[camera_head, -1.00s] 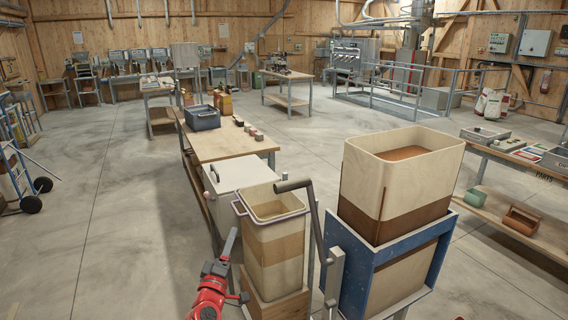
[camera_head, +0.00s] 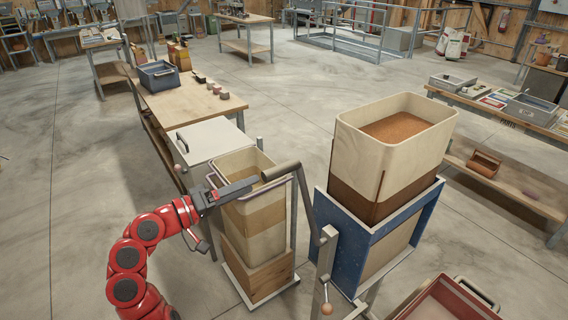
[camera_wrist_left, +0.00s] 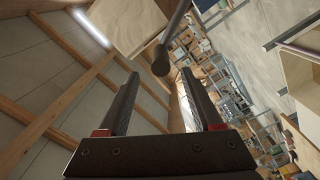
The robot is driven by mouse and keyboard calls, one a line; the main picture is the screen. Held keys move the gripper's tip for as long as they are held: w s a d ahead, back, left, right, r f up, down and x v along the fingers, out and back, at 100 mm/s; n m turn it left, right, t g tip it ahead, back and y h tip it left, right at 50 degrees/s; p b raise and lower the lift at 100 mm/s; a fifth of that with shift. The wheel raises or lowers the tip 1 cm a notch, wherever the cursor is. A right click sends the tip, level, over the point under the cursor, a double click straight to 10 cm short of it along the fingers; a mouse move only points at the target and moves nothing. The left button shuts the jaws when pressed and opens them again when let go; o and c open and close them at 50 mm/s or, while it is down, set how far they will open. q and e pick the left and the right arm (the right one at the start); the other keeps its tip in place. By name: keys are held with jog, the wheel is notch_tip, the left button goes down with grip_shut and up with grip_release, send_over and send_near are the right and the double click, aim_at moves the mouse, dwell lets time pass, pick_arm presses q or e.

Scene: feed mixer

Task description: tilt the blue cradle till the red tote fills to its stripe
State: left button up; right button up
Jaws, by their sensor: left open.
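The blue cradle (camera_head: 345,245) stands right of centre and holds a tall cream bin (camera_head: 362,150) with brown feed (camera_head: 410,127) inside. A bent grey lever with a dark grip (camera_head: 282,171) rises at the cradle's left side. My left gripper (camera_head: 256,184) is open at the grip's free end. In the left wrist view the grip (camera_wrist_left: 160,58) shows between and just beyond the open fingers (camera_wrist_left: 160,95), with nothing clasped. The red tote (camera_head: 447,297) is at the bottom right, partly cut off; I cannot make out its stripe. My right gripper is not in view.
A cream and tan bin (camera_head: 252,225) on a wheeled stand is close under my left gripper. A white lidded box (camera_head: 215,140) and a wooden table (camera_head: 190,105) lie behind it. A shelf bench (camera_head: 520,190) stands at the right. Open floor lies between.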

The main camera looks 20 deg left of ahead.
aim_at(285, 169)
pick_arm(q)
jog(key=p+x, duration=0.1)
jog(key=x, duration=0.4)
jog(key=p+x, duration=0.2)
jog(key=x, duration=0.3)
jog(key=shift+w+d+r, duration=0.15)
jog(key=shift+w+r, duration=0.05)
jog(key=shift+w+d+f, duration=0.15)
jog(key=shift+w+d, duration=0.15)
jog(key=shift+w, duration=0.15)
grip_shut()
dwell(0.5)
